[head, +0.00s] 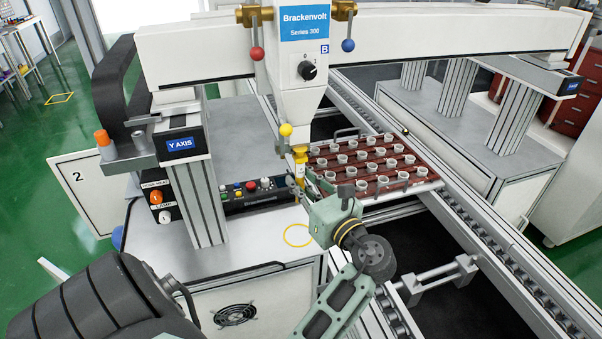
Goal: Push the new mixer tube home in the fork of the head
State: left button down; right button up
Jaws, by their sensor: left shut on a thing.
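The dispensing head (300,95) is a white block with a blue label, tapering down to a narrow nose. The mixer tube (300,167), whose yellow upper part shows, is upright under the nose. The fork and the tube's lower end are too small and covered to make out, so I cannot tell how deep the tube sits. My right gripper is not in view.
A red tray (375,181) with rows of small grey-white cups stands close right of the tube on the conveyor (500,240). A control panel (250,192) with buttons is on the left. A yellow ring (298,235) marks the clear bench top. Coloured-ball levers (257,53) flank the head.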

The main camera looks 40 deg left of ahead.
pick_arm(q)
jog(key=shift+w+a+p, duration=0.3)
jog(key=shift+w+a, duration=0.05)
jog(key=shift+a, duration=0.3)
jog(key=c, duration=1.6)
grip_release()
jog(key=shift+c, duration=0.2)
jog(key=shift+d, duration=0.1)
